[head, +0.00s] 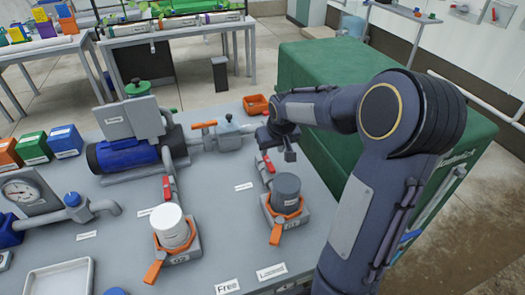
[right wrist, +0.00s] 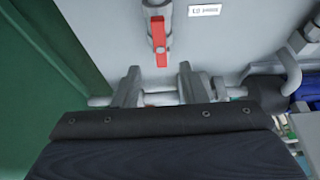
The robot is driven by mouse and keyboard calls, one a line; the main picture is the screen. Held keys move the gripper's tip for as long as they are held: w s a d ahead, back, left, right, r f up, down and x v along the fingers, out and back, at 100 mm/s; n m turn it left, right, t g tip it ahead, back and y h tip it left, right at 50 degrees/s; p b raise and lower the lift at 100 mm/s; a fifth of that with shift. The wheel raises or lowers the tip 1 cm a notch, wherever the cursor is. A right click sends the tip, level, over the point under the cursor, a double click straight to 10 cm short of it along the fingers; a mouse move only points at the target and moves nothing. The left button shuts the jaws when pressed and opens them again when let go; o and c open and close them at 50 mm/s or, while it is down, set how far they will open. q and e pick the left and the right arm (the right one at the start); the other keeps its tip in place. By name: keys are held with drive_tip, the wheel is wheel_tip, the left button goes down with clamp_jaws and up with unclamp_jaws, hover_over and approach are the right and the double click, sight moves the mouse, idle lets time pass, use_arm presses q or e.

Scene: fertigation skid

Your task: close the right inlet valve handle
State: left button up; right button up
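The right inlet valve handle (head: 266,163) is a small red lever on the grey pipe behind the dark grey canister (head: 286,190) marked 01. In the right wrist view the red lever (right wrist: 160,42) lies roughly in line with its pipe. My right gripper (head: 284,147) is just beyond and beside the lever in the head view. In the right wrist view its two fingers (right wrist: 158,85) stand apart, with no lever between them; a grey pipe shows behind them. The lever is ahead of the fingertips, apart from them. My left gripper is not in view.
A similar red lever (head: 167,187) sits behind the white canister (head: 170,226). An orange-handled valve (head: 203,124) and a blue pump (head: 128,154) stand further left. A green tank (head: 335,85) is close on the right. An orange bin (head: 256,105) sits at the back edge.

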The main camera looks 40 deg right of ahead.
sight(268, 161)
drive_tip(key=x, duration=0.7)
drive_tip(key=shift+s, duration=0.1)
clamp_jaws()
